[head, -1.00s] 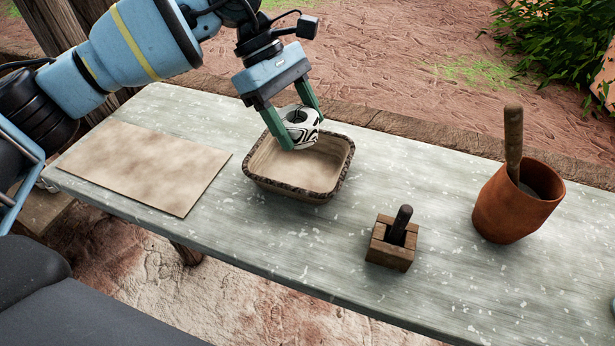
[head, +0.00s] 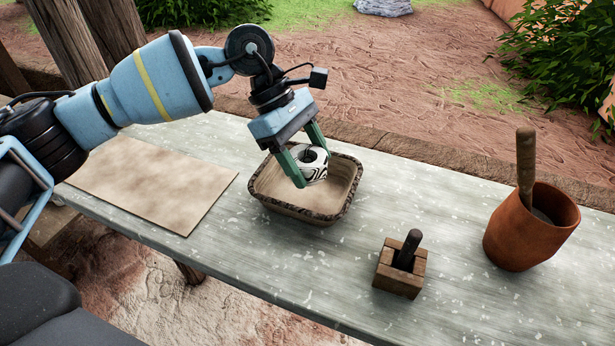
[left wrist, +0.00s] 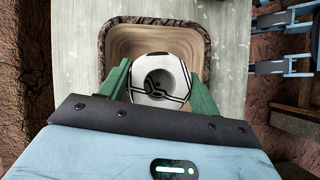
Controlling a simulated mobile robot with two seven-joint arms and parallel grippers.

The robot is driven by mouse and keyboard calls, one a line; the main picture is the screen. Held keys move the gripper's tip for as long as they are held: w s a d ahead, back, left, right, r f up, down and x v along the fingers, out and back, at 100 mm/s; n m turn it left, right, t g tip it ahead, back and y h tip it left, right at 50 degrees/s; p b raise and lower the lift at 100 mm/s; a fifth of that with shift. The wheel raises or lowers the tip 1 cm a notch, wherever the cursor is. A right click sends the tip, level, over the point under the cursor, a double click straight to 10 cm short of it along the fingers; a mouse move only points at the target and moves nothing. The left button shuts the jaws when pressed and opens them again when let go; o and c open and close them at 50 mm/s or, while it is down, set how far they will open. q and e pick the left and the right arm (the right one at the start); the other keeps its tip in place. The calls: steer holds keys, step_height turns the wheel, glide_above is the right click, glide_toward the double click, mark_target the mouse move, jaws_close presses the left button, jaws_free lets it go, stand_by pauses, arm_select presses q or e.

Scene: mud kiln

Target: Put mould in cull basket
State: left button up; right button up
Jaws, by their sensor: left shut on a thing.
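The cull basket (head: 350,200), a shallow tan tray-like basket with a dark woven rim, stands on the table; it also shows in the left wrist view (left wrist: 206,38). My left gripper (head: 311,167) is shut on a small round white pot (head: 316,172) with black lines and a hole in its top. The pot is at the basket's opening, toward its back; whether it touches the floor I cannot tell. The left wrist view shows the pot (left wrist: 160,80) between both fingers. A small wooden box with a dark handle (head: 398,275), seemingly the mould, stands apart to the right. My right gripper is out of view.
A terracotta pot (head: 525,235) with a wooden-handled tool stands at the right of the grey table (head: 340,285). A flat tan board (head: 150,180) lies at the left. The table between the basket and the wooden box is clear.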

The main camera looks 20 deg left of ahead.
mark_target(308, 193)
arm_select(q)
steer(key=shift+f, duration=2.4)
steer(key=shift+f, duration=0.2)
steer(key=o, duration=1.1)
steer(key=v, duration=1.2)
steer(key=shift+s+r, duration=0.1)
steer(key=shift+r, duration=0.1)
